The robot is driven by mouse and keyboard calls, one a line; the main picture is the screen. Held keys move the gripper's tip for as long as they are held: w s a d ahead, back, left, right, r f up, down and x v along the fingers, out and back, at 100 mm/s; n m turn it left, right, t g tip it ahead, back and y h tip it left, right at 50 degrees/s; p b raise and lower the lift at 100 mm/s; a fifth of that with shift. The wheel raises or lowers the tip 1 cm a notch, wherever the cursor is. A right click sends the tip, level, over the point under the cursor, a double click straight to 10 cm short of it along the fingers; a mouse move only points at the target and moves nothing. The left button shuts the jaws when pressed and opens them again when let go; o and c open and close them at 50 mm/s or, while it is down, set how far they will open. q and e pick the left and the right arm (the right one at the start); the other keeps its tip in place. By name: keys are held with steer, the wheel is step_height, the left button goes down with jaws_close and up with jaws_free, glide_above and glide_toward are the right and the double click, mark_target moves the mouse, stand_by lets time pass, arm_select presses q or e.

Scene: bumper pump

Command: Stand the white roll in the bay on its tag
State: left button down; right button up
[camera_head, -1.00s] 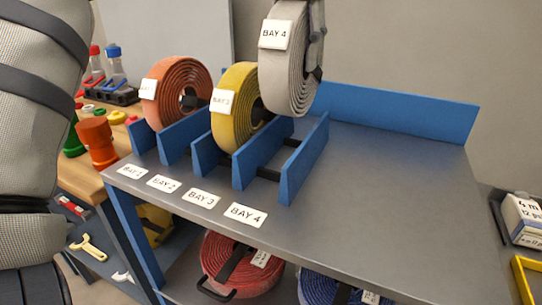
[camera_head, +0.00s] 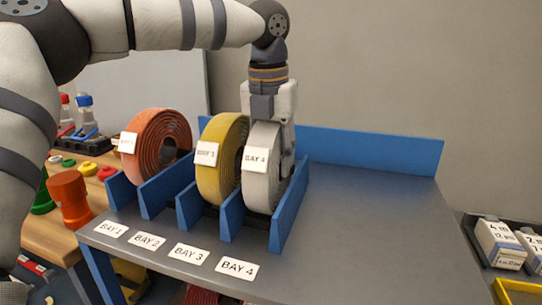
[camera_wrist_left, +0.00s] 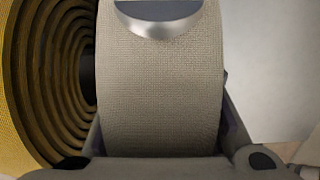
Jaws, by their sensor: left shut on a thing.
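The white roll (camera_head: 263,190) stands upright in the bay at the right end of the rack, between the last two blue dividers, behind the table label BAY 4 (camera_head: 237,268). Its own tag (camera_head: 255,160) reads BAY 4. My left gripper (camera_head: 272,145) points down from above and is shut on the roll's upper part, one finger showing on its right side. In the left wrist view the roll (camera_wrist_left: 160,100) fills the space between the fingers. My right gripper is not in view.
A yellow roll (camera_head: 220,185) stands close on the left, in the bay behind BAY 3. An orange roll (camera_head: 165,145) stands in the leftmost bay. The bay between them is empty. The grey tabletop (camera_head: 360,220) right of the rack is clear, with a blue back rail (camera_head: 380,155).

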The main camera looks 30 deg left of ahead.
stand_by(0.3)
arm_select(q)
steer(key=c, duration=1.1)
jaws_free()
steer(key=shift+s, duration=0.1)
steer(key=shift+o, duration=0.2)
steer(key=r, duration=0.4)
steer(key=s+r, duration=0.1)
steer(key=r, duration=0.7)
steer(key=shift+s+d, duration=0.2)
